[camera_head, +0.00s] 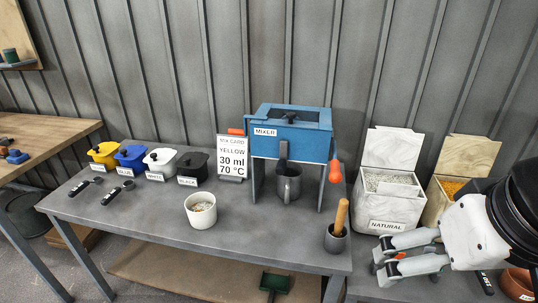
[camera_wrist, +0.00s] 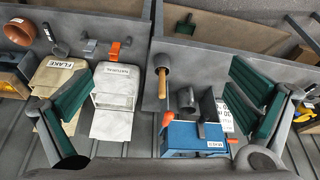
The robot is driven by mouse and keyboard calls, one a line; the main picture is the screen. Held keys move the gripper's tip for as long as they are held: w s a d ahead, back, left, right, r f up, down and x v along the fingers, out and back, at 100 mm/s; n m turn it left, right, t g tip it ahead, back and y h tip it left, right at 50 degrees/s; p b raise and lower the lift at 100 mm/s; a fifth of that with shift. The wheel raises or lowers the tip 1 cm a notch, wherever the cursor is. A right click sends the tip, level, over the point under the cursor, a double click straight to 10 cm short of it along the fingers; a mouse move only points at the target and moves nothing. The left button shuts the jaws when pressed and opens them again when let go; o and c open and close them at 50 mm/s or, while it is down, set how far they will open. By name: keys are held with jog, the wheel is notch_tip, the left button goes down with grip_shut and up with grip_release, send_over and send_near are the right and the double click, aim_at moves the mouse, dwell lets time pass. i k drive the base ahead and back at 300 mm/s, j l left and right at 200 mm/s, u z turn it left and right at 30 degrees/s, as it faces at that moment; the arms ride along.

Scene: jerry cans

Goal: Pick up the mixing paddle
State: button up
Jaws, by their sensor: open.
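What looks like the mixing paddle shows as a wooden handle (camera_head: 342,216) standing a little tilted in a dark grey cup (camera_head: 336,240) near the front right of the grey table. Its lower end is hidden inside the cup. In the wrist view the handle (camera_wrist: 162,84) and the cup (camera_wrist: 160,62) lie near the middle. My gripper (camera_head: 384,257) is at the right of the head view, its fingers pointing left. It is open and empty, apart from the handle. In the wrist view its green-padded fingers (camera_wrist: 160,70) are spread to either side.
The blue mixer (camera_head: 290,135) with a grey jug (camera_head: 288,183) under it stands behind the cup. The NATURAL bin (camera_head: 387,205) is close on the right. Bare tabletop lies between bowl and cup.

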aim_at(344, 203)
jog(key=j, duration=1.05)
jog(key=i+j+u, duration=0.1)
jog(key=j, duration=0.95)
